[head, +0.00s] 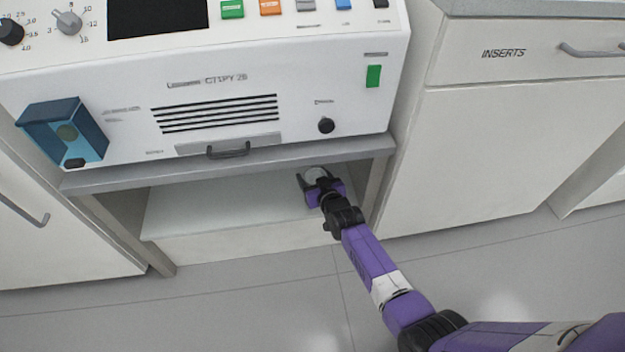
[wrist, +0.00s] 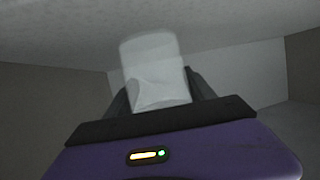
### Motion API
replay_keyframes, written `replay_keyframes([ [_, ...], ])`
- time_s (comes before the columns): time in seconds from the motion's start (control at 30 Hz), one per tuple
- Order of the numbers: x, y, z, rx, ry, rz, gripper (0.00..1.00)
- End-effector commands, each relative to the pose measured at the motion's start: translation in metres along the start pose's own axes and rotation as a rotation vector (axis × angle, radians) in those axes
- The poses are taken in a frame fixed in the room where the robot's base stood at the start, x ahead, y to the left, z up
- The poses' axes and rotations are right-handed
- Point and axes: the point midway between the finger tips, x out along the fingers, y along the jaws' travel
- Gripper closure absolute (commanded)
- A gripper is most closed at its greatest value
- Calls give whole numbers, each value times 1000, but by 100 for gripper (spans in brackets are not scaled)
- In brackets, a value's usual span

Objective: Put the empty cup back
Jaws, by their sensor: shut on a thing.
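The cup (wrist: 154,68) is whitish and translucent, and stands roughly upright, slightly tilted, in the wrist view. My gripper (wrist: 158,92) is shut on it, with a dark finger on each side of the cup. In the head view my gripper (head: 318,180) reaches into the low open bay under the machine, near its right side. I cannot tell whether the cup's base touches the bay floor. Its contents cannot be made out.
The white shelf floor (head: 230,205) of the bay is clear to the left of my gripper. The grey ledge (head: 230,163) under the white machine (head: 300,75) runs close above. A blue open box (head: 65,130) sits on the machine's left front. The INSERTS drawer (head: 520,55) is at right.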

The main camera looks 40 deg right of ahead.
Motion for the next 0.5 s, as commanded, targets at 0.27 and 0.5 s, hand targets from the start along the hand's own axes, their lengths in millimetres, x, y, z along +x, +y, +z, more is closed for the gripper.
replay_keyframes([
  [0.27,1,0,1,0,2,0,76],
  [0.5,2,0,3,0,2,0,16],
])
